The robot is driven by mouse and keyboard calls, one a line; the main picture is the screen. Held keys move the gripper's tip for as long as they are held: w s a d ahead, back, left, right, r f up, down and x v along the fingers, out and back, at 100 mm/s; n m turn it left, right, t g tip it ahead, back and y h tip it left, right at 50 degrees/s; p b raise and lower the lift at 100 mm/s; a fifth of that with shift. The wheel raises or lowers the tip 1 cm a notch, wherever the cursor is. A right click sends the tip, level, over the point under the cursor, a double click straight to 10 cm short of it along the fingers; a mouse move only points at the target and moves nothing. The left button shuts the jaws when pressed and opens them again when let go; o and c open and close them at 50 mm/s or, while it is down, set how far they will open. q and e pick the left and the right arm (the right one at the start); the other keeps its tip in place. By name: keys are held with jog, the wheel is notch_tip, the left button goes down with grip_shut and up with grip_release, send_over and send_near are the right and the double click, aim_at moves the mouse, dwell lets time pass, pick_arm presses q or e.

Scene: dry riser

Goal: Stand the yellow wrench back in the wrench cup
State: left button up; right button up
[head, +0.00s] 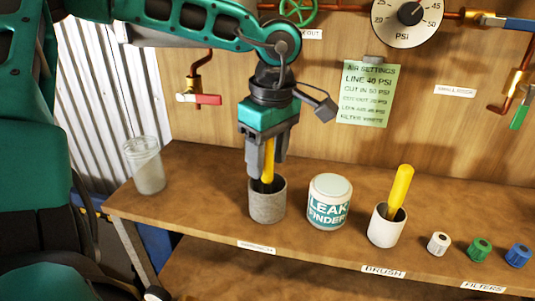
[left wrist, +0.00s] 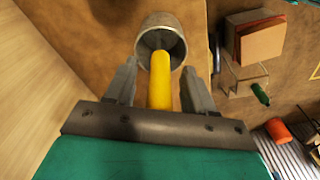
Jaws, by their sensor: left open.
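The yellow wrench (head: 268,160) stands in the grey cup (head: 266,205), its lower end hidden inside. In the left wrist view the wrench (left wrist: 160,85) runs up out of the cup (left wrist: 160,22) between my fingers. My left gripper (head: 266,170) points down just above the cup, open, with one finger on each side of the wrench. In the left wrist view a gap shows between the wrench and each finger of the left gripper (left wrist: 158,88). My right gripper is in neither view.
A leak finder tub (head: 329,203) stands right of the cup. Beyond it, a pale cup (head: 387,226) labelled BRUSH holds another yellow handle (head: 400,187). Several small filters (head: 479,249) line the right. A glass jar (head: 146,168) stands at the left. Pipes and a gauge (head: 405,18) are on the wall behind.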

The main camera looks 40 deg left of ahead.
pick_arm(q)
jog(key=r, duration=0.4)
jog(key=r+p, duration=0.1)
jog(key=r, duration=0.3)
jog(key=d+r+p, duration=0.1)
jog(key=r, duration=0.3)
jog(key=shift+r, duration=0.45)
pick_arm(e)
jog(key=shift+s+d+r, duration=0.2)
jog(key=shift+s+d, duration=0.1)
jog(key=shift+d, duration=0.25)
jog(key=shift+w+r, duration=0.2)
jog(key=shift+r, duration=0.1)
